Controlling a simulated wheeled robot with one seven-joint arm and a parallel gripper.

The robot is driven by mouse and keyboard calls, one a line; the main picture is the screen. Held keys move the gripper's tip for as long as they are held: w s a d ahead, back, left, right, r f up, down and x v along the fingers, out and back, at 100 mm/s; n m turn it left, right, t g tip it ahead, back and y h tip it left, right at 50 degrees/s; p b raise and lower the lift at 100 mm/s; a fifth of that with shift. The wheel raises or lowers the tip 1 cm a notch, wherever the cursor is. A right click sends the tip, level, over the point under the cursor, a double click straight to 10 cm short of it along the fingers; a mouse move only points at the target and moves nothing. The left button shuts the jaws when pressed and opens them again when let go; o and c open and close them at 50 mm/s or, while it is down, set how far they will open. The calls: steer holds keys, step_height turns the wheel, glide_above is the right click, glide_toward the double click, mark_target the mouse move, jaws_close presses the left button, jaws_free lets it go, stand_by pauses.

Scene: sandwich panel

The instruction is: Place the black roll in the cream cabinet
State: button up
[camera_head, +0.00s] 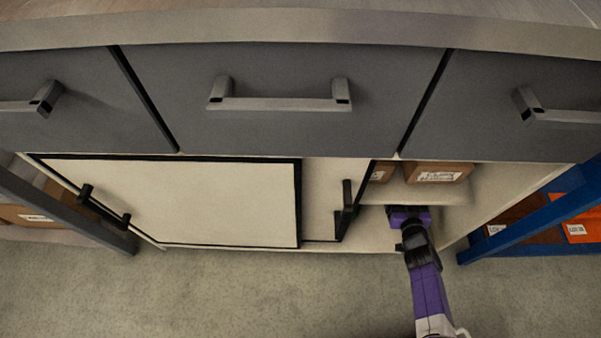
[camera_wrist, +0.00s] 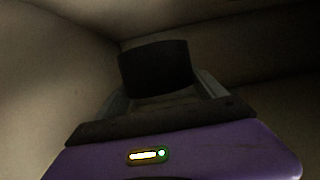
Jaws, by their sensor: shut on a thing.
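The cream cabinet (camera_head: 490,185) stands under a row of grey drawers in the head view. Its right-hand section is open, with a shelf inside. My gripper reaches into the space below that shelf, and its fingers are hidden in the head view. In the wrist view my gripper (camera_wrist: 160,100) is shut on the black roll (camera_wrist: 155,68), which sits upright between the fingers. Cream inner walls surround it. The wrist view is dark, and I cannot tell whether the roll touches the cabinet floor.
Boxes (camera_head: 438,173) with labels stand on the shelf above my arm. A cream door (camera_head: 200,203) with a black handle covers the left section, and another door panel (camera_head: 325,200) stands beside the opening. A blue rack (camera_head: 530,222) is at the right, and a grey drawer (camera_head: 280,95) is above.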

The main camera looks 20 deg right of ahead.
steer(key=shift+w, duration=0.2)
steer(key=shift+f+b, duration=0.3)
step_height(320, 180, down, 10)
steer(key=b, duration=0.7)
steer(key=shift+r+b, duration=0.25)
steer(key=shift+b, duration=0.05)
steer(key=shift+r, duration=0.1)
steer(key=o, duration=1.3)
steer(key=shift+o, duration=0.2)
